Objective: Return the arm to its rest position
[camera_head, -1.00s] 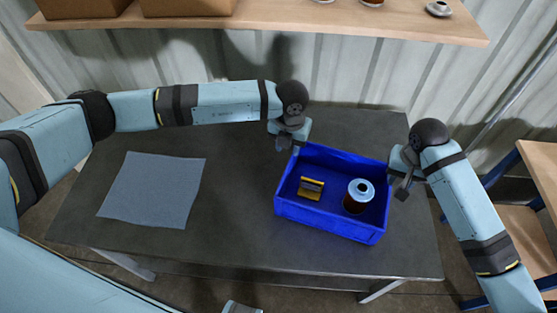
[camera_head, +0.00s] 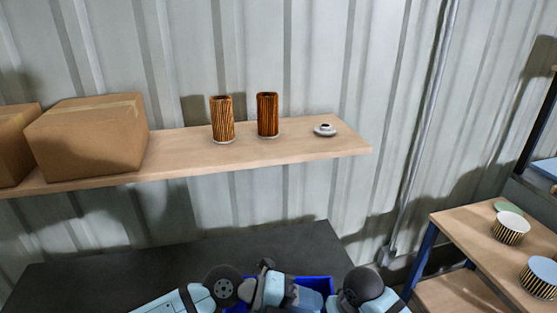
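Both my arms show only at the bottom edge of the head view. My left arm's wrist (camera_head: 222,284) comes in from the left, in front of the blue crate (camera_head: 318,284). A gripper body (camera_head: 266,287) shows beside that wrist, but its fingertips cannot be made out. My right arm's wrist (camera_head: 362,286) is at the crate's right side, and its gripper is hidden or cut off. Only the crate's far rim and part of its inside show; what lies in it is out of sight.
A wooden side table (camera_head: 470,238) at right holds striped round parts (camera_head: 510,228). The dark table's (camera_head: 150,270) back left is clear.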

